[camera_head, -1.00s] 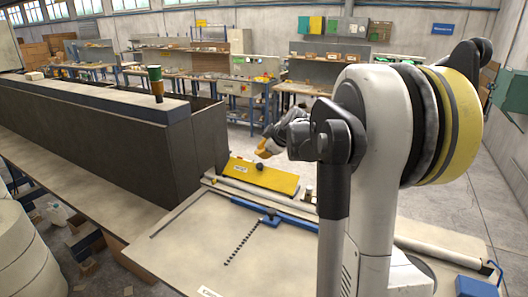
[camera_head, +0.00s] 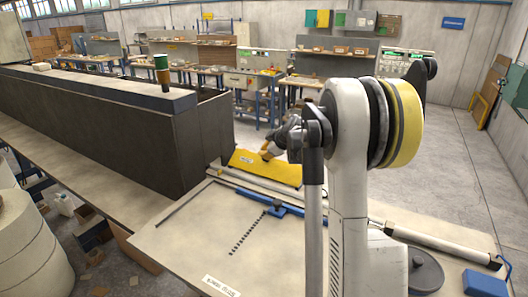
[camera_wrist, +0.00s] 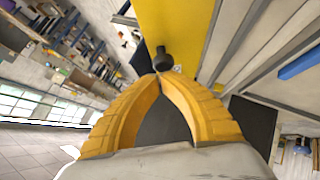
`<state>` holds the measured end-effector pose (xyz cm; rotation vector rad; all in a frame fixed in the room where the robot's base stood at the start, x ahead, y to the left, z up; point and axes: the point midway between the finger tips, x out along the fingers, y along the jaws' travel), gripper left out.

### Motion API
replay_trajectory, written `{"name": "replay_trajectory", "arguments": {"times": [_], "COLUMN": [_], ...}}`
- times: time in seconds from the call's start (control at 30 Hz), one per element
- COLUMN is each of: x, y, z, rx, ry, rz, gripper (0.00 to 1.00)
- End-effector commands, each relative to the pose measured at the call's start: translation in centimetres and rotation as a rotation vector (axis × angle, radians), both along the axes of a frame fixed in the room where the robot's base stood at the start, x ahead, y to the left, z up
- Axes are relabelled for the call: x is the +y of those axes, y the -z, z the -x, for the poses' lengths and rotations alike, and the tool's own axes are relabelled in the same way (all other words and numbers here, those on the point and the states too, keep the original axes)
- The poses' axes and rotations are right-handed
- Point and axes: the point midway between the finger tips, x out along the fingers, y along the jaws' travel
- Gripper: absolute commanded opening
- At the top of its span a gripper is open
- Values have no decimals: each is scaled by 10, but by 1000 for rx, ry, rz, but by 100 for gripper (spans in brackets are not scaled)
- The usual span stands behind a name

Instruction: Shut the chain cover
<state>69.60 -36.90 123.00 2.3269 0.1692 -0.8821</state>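The chain cover appears to be the yellow panel (camera_head: 281,172) with a white label and a dark knob, at the far edge of the pale worktable. Its tilt is hard to judge. In the wrist view the yellow panel (camera_wrist: 177,25) fills the top middle, and the black knob (camera_wrist: 163,59) stands out from its lower part. My gripper (camera_wrist: 159,75) has its orange fingertips together, right at the knob's near end. Whether they touch it I cannot tell. In the head view my gripper (camera_head: 266,153) is over the panel's upper middle and hides part of the knob.
A long dark box-like housing (camera_head: 120,135) stands left of the panel, with a beacon (camera_head: 162,70) on top. A blue bar (camera_head: 290,213) and rails cross the pale table (camera_head: 185,255) in front. Workbenches (camera_head: 255,85) stand far behind. Open floor lies to the right.

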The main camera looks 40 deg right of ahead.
Motion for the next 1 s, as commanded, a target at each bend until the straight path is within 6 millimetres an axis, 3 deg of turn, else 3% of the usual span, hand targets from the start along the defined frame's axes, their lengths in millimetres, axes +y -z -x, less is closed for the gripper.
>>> {"name": "replay_trajectory", "arguments": {"times": [1.0], "x": [-16], "y": [7], "z": [-6], "rx": [70], "ry": [1], "rz": [-170], "gripper": [0]}}
